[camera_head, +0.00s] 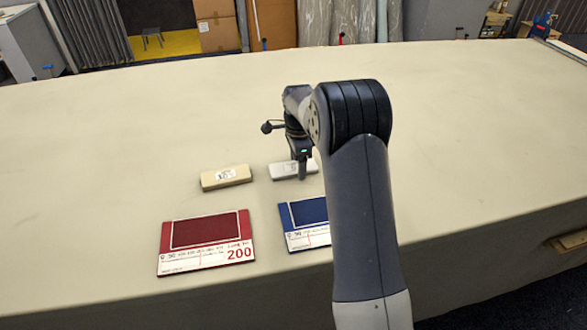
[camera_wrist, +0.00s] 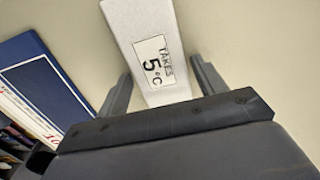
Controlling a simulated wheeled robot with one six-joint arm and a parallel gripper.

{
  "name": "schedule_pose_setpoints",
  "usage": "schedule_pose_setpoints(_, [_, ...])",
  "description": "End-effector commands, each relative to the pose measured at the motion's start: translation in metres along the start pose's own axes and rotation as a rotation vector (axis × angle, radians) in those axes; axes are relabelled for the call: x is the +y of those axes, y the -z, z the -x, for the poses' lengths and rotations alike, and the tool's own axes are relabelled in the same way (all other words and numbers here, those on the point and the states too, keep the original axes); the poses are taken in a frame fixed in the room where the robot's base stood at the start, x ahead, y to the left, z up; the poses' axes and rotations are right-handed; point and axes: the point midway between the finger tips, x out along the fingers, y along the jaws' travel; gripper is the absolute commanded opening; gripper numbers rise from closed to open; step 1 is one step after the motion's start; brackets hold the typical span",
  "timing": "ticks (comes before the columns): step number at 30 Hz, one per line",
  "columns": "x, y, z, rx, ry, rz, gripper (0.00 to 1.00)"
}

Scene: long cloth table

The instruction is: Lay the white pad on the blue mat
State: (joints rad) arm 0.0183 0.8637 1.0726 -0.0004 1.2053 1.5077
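The white pad (camera_head: 283,171) lies on the cloth table, behind the blue mat (camera_head: 308,211). In the wrist view the pad (camera_wrist: 140,20) carries a label reading "TAKES 5°C". My gripper (camera_head: 302,168) is down at the pad. In the wrist view its two fingers (camera_wrist: 163,82) stand apart on either side of the pad, with a gap showing at each side, so it is open. The blue mat, with a white printed strip, shows at the left of the wrist view (camera_wrist: 42,82). My arm hides the mat's right part in the head view.
A tan pad (camera_head: 226,177) with a label lies left of the white pad. A red mat (camera_head: 205,233) marked 200 lies in front of it, left of the blue mat. The cloth table (camera_head: 130,120) is bare at the back and left.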

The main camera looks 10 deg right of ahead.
Motion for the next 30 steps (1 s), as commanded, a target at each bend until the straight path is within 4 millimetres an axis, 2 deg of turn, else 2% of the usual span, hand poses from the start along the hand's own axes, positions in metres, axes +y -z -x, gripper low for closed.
schedule_pose_setpoints(2, [0.000, 0.000, 0.000, 0.000, 0.000, 0.000, 0.60])
schedule_pose_setpoints(12, [0.000, 0.000, 0.000, 0.000, 0.000, 0.000, 0.32])
schedule_pose_setpoints(20, [0.000, 0.000, 0.003, 0.000, 0.002, 0.000, 0.31])
schedule_pose_setpoints(23, [-0.001, 0.000, 0.013, 0.000, 0.003, 0.000, 0.31])
schedule_pose_setpoints(30, [-0.001, 0.000, 0.061, 0.000, 0.006, 0.001, 0.31])
